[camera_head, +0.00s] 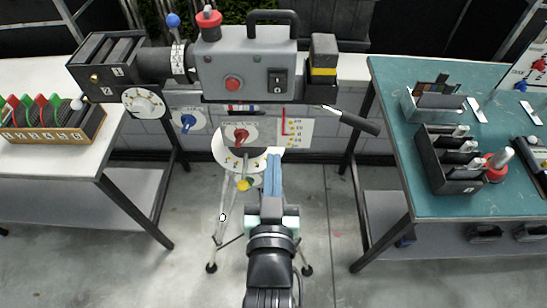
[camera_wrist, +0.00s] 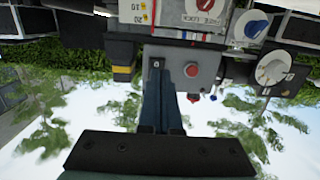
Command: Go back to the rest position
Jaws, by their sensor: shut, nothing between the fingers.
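My gripper (camera_head: 273,158) is in the lower middle of the head view, in front of the tripod under the film camera. Its two blue fingers lie together with nothing between them. In the wrist view my gripper (camera_wrist: 166,66) also shows shut and empty. The grey film camera (camera_head: 250,62) stands upright above and beyond my gripper in the head view. It appears upside down in the wrist view (camera_wrist: 213,62), behind the fingertips; I cannot tell the gap between them.
The tripod (camera_head: 221,217) stands on the concrete floor close to my arm. A white table (camera_head: 60,156) at left holds a tray of coloured discs (camera_head: 48,136). A green-topped table (camera_head: 395,92) at right holds black holders (camera_head: 447,172) and tools. Floor between the tables is open beside the tripod.

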